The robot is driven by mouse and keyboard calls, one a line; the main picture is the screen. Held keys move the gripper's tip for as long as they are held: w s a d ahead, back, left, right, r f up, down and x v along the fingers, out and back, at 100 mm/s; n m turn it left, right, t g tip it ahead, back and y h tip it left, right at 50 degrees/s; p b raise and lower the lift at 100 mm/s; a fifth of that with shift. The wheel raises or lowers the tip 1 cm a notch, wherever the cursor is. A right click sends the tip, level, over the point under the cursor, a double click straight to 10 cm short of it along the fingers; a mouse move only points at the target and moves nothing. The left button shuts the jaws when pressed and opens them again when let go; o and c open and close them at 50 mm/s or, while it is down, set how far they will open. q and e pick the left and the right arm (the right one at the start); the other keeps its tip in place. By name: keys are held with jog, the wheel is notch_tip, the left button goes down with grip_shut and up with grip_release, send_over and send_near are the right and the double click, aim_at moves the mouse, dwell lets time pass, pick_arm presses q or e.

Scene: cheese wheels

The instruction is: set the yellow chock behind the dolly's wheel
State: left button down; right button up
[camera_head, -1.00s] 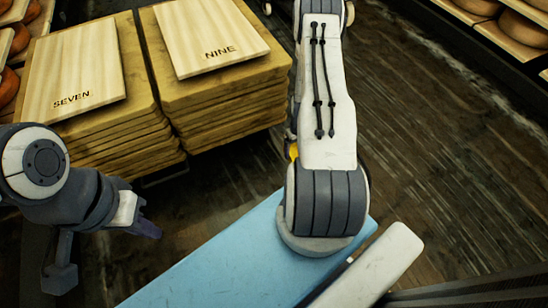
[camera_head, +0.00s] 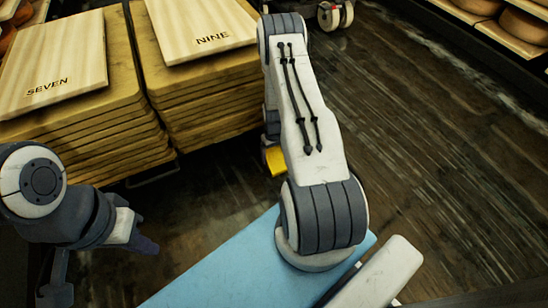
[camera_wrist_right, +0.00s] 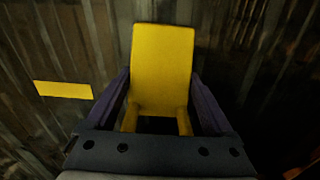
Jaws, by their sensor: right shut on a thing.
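The yellow chock (camera_head: 277,161) shows in the head view beside my right forearm, low near the right corner of the board stacks. In the right wrist view the chock (camera_wrist_right: 163,60) stands between the two purple fingers of my right gripper (camera_wrist_right: 160,80), which is shut on it. In the head view my right arm hides most of that gripper.
Two stacks of wooden boards, marked SEVEN (camera_head: 50,75) and NINE (camera_head: 205,30), stand at upper left. Shelves with cheese wheels (camera_head: 525,22) are at upper right. The dark floor (camera_head: 420,150) at right is clear. A yellow strip (camera_wrist_right: 62,90) shows in the wrist view.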

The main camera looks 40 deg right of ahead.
aim_at(274, 155)
jog(key=shift+f, duration=0.1)
jog(key=o, duration=1.5)
notch_tip(274, 155, up, 12)
jog(key=p, duration=0.7)
jog(key=shift+r, duration=0.2)
